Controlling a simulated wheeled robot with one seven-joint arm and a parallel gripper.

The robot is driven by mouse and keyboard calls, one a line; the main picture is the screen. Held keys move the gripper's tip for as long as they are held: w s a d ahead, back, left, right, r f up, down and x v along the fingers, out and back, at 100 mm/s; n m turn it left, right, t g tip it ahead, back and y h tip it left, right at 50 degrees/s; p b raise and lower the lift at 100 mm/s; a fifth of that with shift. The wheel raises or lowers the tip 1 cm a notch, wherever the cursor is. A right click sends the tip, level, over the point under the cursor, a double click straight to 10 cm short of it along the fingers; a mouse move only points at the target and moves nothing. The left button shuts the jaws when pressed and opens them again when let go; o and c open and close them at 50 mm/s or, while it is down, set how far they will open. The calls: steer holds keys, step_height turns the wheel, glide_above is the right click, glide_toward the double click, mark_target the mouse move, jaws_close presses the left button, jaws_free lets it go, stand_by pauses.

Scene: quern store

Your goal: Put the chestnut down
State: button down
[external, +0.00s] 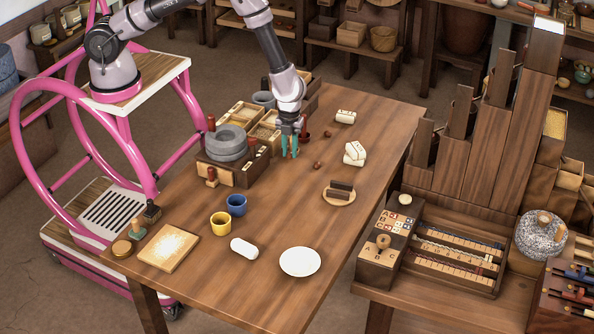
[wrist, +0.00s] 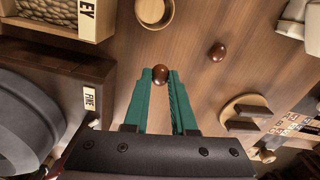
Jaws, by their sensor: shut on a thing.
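My gripper (external: 290,154) points down over the wooden table, just right of the grey quern. In the wrist view its teal fingers (wrist: 160,82) are shut on a round, glossy brown chestnut (wrist: 160,75) at their tips. I cannot tell whether the held chestnut touches the table. A second chestnut (wrist: 217,52) lies loose on the tabletop; it also shows in the external view (external: 317,165), to the right of my gripper. In the external view the held chestnut is too small to make out.
The quern (external: 225,142) and its wooden base stand close on the left, with grain boxes (external: 245,112) behind. A small wooden cup (wrist: 155,12) is near the fingertips. A round board (external: 339,197) with dark blocks lies right. White blocks (external: 355,153) stand beyond. Bare tabletop lies between.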

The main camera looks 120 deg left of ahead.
steer(key=r, duration=0.5)
steer(key=shift+w+d+r, duration=0.3)
steer(key=shift+w+d, duration=0.1)
steer(key=w+d+r+m, duration=0.1)
steer(key=w+d, duration=1.1)
steer(key=d, duration=0.3)
steer(key=m, duration=0.1)
glide_above(288, 253)
step_height(288, 253, down, 3)
steer(key=shift+r, duration=0.1)
steer(key=shift+f, duration=2.2)
steer(key=shift+f, duration=0.15)
steer(key=shift+f, duration=0.15)
steer(key=c, duration=0.7)
jaws_free()
steer(key=shift+c, duration=0.2)
